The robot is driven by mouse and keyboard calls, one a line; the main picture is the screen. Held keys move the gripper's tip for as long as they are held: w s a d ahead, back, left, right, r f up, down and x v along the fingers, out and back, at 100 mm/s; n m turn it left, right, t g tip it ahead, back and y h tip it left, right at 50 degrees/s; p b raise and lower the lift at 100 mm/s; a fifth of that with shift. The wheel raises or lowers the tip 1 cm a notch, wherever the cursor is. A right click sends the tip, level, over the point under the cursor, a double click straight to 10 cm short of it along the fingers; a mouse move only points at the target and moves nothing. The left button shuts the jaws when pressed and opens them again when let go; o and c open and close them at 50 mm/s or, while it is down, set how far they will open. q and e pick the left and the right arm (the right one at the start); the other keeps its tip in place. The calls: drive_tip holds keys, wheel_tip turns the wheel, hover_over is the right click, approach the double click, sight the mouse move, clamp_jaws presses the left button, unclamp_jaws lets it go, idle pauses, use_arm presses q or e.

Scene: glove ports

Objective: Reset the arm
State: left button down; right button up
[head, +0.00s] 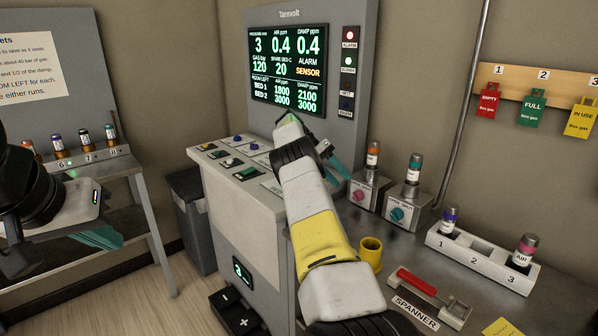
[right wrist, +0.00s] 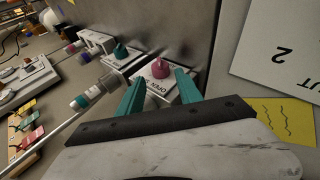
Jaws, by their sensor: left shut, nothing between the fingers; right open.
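My right arm reaches in from the bottom of the head view, with a yellow band around it. Its gripper (head: 337,168) is in front of the console, left of the valve boxes, partly hidden by my wrist. In the right wrist view my right gripper (right wrist: 158,82) is open, its two teal fingers apart with nothing held. The pink valve knob (right wrist: 160,68) shows just beyond the fingertips; I cannot tell whether they touch its box. My left gripper (head: 97,237) is at the far left of the head view, shut and empty, in front of the left rack.
The console (head: 235,215) stands below a lit screen (head: 287,57). Two valve boxes (head: 370,194) with bottles, a yellow cup (head: 371,250), a white bottle rack (head: 480,262) and a red-handled spanner (head: 416,281) are on the right counter. Coloured tags (head: 531,107) hang on the wall.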

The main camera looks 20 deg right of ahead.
drive_tip(key=s+a+r+n+t+y, duration=0.1)
drive_tip(key=s+r+n+t+y, duration=0.2)
drive_tip(key=r, duration=0.7)
drive_tip(key=s+a+r+n+t+y, duration=0.35)
drive_tip(key=s+a+r, duration=0.45)
drive_tip(key=s+a, duration=0.3)
drive_tip(key=s+a+f+n+t+y, duration=0.1)
drive_tip(key=s+a+n+t, duration=0.1)
drive_tip(key=s+a, duration=0.6)
drive_tip(key=s+a+n+t+y, duration=0.1)
drive_tip(key=s+a+n+t, duration=0.2)
drive_tip(key=s+a, duration=0.5)
drive_tip(key=s+t, duration=0.1)
drive_tip(key=s, duration=0.4)
drive_tip(key=shift+a+f, duration=0.2)
drive_tip(key=shift+f, duration=0.2)
drive_tip(key=shift+y, duration=0.25)
